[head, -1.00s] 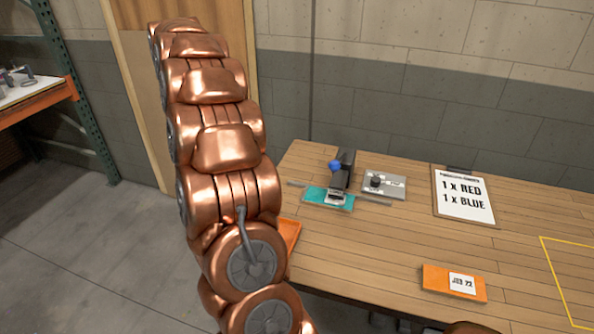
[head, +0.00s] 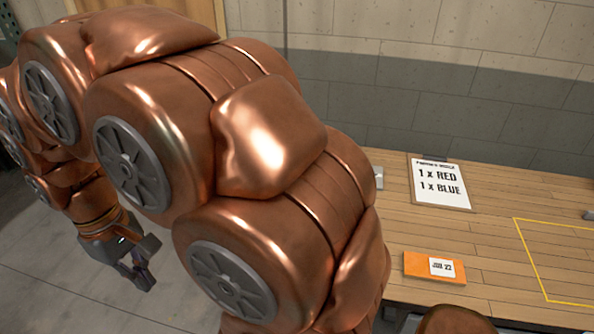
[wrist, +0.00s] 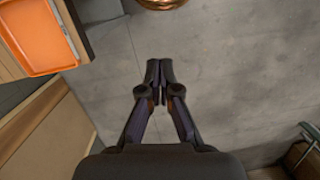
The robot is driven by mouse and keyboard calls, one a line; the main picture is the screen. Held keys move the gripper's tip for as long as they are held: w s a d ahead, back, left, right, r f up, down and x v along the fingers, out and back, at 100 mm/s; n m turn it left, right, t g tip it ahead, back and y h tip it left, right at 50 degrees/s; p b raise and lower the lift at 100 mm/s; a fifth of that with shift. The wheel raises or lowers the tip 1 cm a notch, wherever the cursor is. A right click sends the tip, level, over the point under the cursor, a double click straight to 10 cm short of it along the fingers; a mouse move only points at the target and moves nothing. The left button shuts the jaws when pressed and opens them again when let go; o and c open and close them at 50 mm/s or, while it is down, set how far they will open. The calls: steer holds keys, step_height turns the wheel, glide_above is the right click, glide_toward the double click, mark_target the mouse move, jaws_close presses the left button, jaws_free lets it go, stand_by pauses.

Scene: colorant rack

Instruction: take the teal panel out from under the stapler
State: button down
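The teal panel and the stapler do not show now. In the head view my copper arm covers the part of the workbench where they were. My gripper (head: 138,266) hangs at the lower left of the head view, over the grey floor and away from the bench top. In the wrist view my gripper (wrist: 160,78) points at bare concrete floor. Its two dark fingertips lie side by side, almost touching, with nothing between them.
The wooden workbench (head: 480,225) holds a clipboard (head: 440,184) reading 1 x RED, 1 x BLUE, an orange label plate (head: 435,267) and a yellow outline (head: 525,262). An orange tray (wrist: 38,38) lies at the upper left of the wrist view. Open floor (wrist: 225,80) lies around my gripper.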

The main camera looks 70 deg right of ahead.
steer(key=s+a+f, duration=0.2)
steer(key=s, duration=0.3)
steer(key=s+a+f, duration=0.2)
steer(key=s+a, duration=0.1)
steer(key=s, duration=0.3)
steer(key=shift+s+f, duration=0.2)
steer(key=shift+f, duration=0.1)
